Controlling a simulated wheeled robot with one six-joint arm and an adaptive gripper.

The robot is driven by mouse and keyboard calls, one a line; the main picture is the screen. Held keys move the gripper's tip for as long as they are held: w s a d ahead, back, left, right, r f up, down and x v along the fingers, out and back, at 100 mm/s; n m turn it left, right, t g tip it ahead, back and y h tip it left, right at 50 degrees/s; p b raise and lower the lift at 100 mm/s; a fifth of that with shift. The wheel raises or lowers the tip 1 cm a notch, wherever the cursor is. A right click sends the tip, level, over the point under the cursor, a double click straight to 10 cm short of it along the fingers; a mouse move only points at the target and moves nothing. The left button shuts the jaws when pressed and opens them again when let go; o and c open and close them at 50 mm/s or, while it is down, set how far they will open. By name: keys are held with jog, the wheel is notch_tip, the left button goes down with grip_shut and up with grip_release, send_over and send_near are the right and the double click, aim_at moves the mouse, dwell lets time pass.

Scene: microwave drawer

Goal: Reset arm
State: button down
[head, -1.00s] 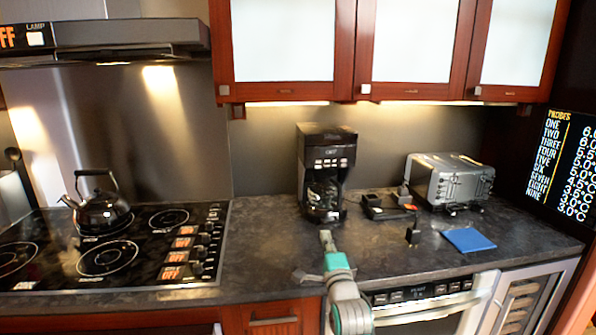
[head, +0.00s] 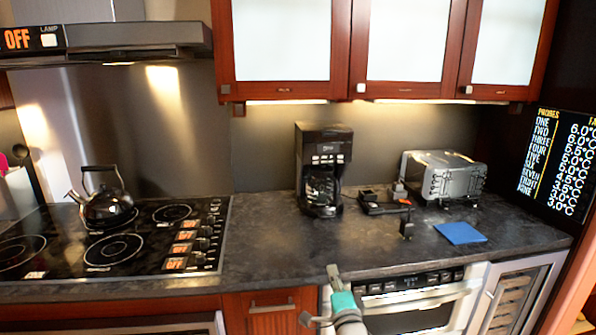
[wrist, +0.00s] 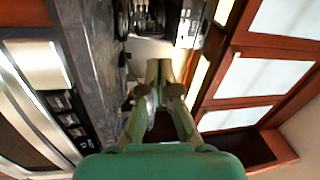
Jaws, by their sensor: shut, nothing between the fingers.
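My gripper (head: 333,271) is at the end of my arm in the lower middle of the head view, in front of the counter's front edge. It is shut with nothing in it. In the wrist view the two green fingers (wrist: 159,70) converge at the tips, with the counter (wrist: 95,50) on the left and the wall cabinets on the right. The microwave drawer (head: 408,306) is under the counter, right of my gripper, and looks shut. My arm partly covers its left side.
A coffee maker (head: 322,170), a silver toaster (head: 452,178) and a blue square (head: 460,233) are on the counter. A black kettle (head: 104,206) stands on the stovetop (head: 130,273) at left. Red wall cabinets (head: 405,45) hang above. The counter's front middle is clear.

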jog(key=s+d+f+n+g, duration=0.1)
jog(key=s+d+f+n, duration=0.1)
jog(key=s+f, duration=0.65)
jog(key=s+d+f+n+g+h, duration=0.1)
jog(key=s+d+f+n, duration=0.2)
jog(key=s, duration=1)
jog(key=s+d+f+n, duration=0.2)
jog(key=s+f, duration=0.6)
jog(key=s, duration=0.3)
jog(key=s+d+r+n+g, duration=0.1)
jog(key=s+r+n, duration=0.3)
jog(key=s, duration=1)
jog(key=s+d+r+n+g+h, duration=0.1)
jog(key=s+r+n+g, duration=0.1)
jog(key=s, duration=1.3)
jog(key=shift+s+r+n, duration=0.15)
jog(key=shift+r+n, duration=0.75)
jog(key=shift+d, duration=0.1)
